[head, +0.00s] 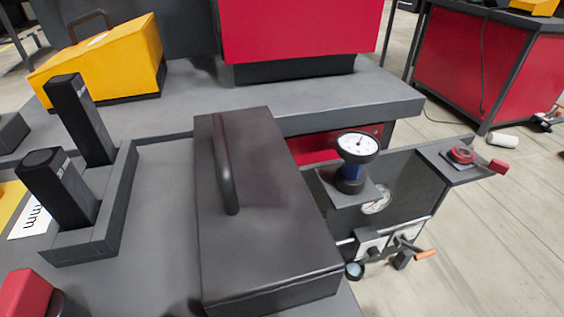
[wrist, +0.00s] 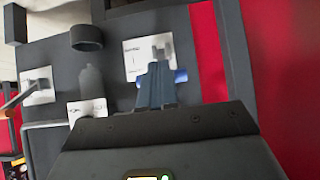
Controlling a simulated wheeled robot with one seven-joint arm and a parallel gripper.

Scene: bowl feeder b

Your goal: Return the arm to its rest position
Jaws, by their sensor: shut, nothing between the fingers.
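My gripper (wrist: 157,85) shows in the wrist view, with its two grey-blue fingers together and nothing between them. It is over a dark grey surface (wrist: 112,70), in front of a white printed card (wrist: 134,66). A small blue piece (wrist: 180,76) shows beside the fingertips; I cannot tell what it belongs to. My gripper is not visible in the head view, so its place relative to the things there cannot be told.
In the head view, a dark handled box (head: 265,235) fills the middle of the bench. Black upright blocks (head: 80,120) stand in a tray (head: 85,240) at left. A dial gauge (head: 357,146) stands to the right. A black ring (wrist: 87,37) shows in the wrist view.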

